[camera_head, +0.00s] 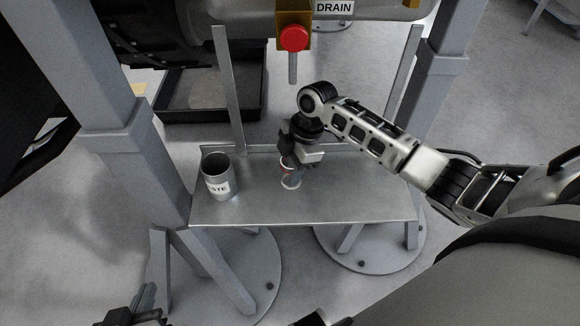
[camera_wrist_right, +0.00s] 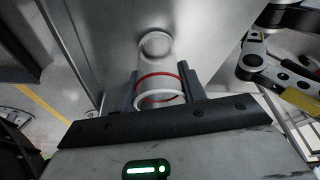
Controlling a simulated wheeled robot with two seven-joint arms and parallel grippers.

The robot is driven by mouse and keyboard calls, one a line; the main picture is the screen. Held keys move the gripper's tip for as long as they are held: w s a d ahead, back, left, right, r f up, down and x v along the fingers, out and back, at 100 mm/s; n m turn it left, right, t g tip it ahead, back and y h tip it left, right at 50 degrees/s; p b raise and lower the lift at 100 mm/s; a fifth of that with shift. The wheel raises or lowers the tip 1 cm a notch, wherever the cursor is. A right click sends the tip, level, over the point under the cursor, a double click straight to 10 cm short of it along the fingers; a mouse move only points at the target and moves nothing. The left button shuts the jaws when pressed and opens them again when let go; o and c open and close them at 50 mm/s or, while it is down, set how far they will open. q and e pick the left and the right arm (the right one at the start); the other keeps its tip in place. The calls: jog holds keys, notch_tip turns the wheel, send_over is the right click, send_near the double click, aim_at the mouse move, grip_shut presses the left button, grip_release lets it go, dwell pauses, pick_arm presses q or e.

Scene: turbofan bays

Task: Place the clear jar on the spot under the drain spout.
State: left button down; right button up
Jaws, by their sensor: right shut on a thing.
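The clear jar (camera_head: 291,183) has a red band and is at my right gripper (camera_head: 288,164), over the middle of the metal shelf (camera_head: 340,200). In the right wrist view the jar (camera_wrist_right: 157,68) sits between the two fingers of the right gripper (camera_wrist_right: 157,88), which is shut on it. I cannot tell whether its base touches the shelf. The drain spout (camera_head: 292,68) hangs below a red knob (camera_head: 294,38), behind and above the jar. No marked spot is clear on the shelf. My left gripper (camera_head: 135,316) is partly cut off at the bottom left edge, away from the jar.
A grey metal can (camera_head: 216,181) labelled "STE" in its visible part stands on the shelf's left. A DRAIN sign (camera_head: 334,8) is above. Grey posts (camera_head: 105,90) flank the shelf. A dark tray (camera_head: 205,98) lies behind. The shelf's right side is clear.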

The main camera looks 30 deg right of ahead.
jog(key=shift+f, duration=0.15)
jog(key=o, duration=0.9)
jog(key=shift+o, duration=0.2)
jog(key=shift+r, duration=0.4)
jog(key=p+v, duration=0.1)
jog(key=v, duration=0.6)
jog(key=shift+d, duration=0.1)
